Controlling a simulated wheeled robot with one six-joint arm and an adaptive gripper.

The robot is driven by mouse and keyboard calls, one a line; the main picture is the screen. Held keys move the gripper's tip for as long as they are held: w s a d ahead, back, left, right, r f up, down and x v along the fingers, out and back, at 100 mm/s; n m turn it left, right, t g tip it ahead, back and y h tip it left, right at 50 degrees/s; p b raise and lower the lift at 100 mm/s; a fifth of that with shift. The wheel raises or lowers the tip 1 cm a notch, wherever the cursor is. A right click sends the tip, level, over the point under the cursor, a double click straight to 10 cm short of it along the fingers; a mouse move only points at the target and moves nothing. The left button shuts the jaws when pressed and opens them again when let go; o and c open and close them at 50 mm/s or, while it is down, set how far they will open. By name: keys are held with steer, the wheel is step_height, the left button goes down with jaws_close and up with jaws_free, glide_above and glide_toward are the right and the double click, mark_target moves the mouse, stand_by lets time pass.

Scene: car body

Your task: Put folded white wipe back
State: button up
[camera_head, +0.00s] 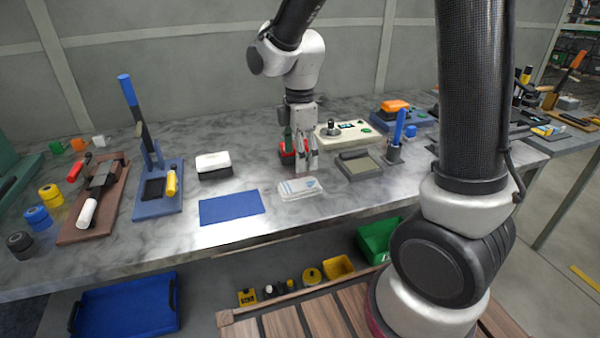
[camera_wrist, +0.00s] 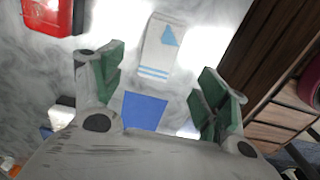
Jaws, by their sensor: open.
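The folded white wipe (camera_head: 300,188) lies flat on the grey bench near its front edge. It has blue stripes and a blue triangle, and it shows at the top middle of the wrist view (camera_wrist: 159,52). My gripper (camera_head: 307,165) points down above the bench, behind the wipe in the head view. In the wrist view its green-padded fingers (camera_wrist: 160,88) are spread wide with nothing between them touching the pads. A flat blue mat (camera_head: 232,208) lies left of the wipe, with a gap; it also shows between the fingers in the wrist view (camera_wrist: 145,112).
A red case (camera_head: 287,153) stands close behind my gripper. A dark shallow tray (camera_head: 360,166) and a blue-handled tool (camera_head: 398,130) stand to the right. A white-topped block (camera_head: 213,163) stands behind the mat.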

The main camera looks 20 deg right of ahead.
steer(key=s+d+r+m+t, duration=0.2)
steer(key=s+d+r+m, duration=0.75)
steer(key=r, duration=0.25)
steer(key=s+d+r+m+t, duration=0.2)
steer(key=s+d+m, duration=0.3)
steer(key=s+m, duration=0.3)
steer(key=shift+s+d, duration=0.2)
steer(key=shift+s, duration=0.6)
steer(key=shift+d+m, duration=0.1)
steer(key=shift+m, duration=0.25)
